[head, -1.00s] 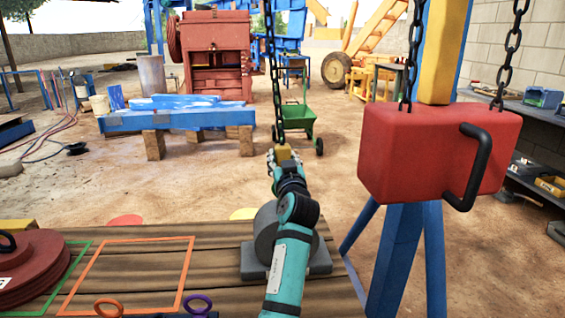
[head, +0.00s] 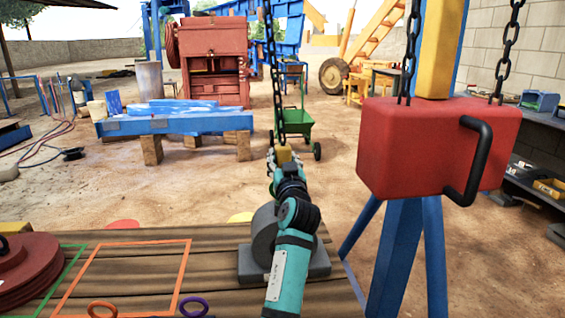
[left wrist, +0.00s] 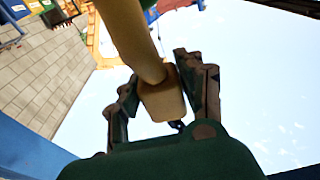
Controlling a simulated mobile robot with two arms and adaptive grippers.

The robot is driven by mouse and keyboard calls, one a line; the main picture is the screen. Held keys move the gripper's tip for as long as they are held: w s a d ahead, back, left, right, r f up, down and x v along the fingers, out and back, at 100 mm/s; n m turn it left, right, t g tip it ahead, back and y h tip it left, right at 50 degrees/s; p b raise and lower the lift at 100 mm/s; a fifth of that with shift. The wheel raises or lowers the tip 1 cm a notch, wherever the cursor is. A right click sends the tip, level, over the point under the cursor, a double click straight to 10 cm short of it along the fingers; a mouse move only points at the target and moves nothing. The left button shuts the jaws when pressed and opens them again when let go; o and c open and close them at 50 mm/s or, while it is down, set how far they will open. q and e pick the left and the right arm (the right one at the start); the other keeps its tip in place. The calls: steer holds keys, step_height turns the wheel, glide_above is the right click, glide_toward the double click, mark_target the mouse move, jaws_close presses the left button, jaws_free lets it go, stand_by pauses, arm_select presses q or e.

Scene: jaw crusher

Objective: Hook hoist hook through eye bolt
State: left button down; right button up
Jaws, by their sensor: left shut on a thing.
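A black chain (head: 272,75) hangs down to a yellow hoist block (head: 284,155) in the head view. My left gripper (head: 284,163) is shut on this block, above and beyond the table's far edge. In the left wrist view the yellow block (left wrist: 162,98) sits between the two dark fingers (left wrist: 165,95). The hook is not clearly visible in either view. A dark ring (head: 3,246), perhaps the eye bolt, stands on the red round part (head: 35,268) at the left edge and is cut off by the frame. My right gripper is not in view.
The wooden table (head: 215,265) bears an orange outlined square (head: 186,270), a grey cylinder on a base (head: 318,262), an orange ring (head: 103,309) and a purple ring (head: 194,307). A red control box (head: 430,150) hangs on chains by a blue post (head: 410,260) at right.

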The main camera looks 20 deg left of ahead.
mark_target(282, 145)
arm_select(q)
steer(key=shift+r, duration=0.35)
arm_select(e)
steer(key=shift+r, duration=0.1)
arm_select(q)
steer(key=shift+w+a+r+p, duration=0.2)
steer(key=shift+w+r+p, duration=0.1)
steer(key=shift+r, duration=0.2)
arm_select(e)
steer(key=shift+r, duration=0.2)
arm_select(q)
steer(key=shift+r, duration=0.1)
steer(key=shift+w+a+r, duration=0.1)
steer(key=shift+r, duration=0.05)
steer(key=shift+w+a+r+p, duration=0.1)
steer(key=shift+w+r+p, duration=0.1)
steer(key=shift+r+p, duration=0.15)
steer(key=shift+w+r, duration=0.1)
steer(key=shift+r, duration=0.05)
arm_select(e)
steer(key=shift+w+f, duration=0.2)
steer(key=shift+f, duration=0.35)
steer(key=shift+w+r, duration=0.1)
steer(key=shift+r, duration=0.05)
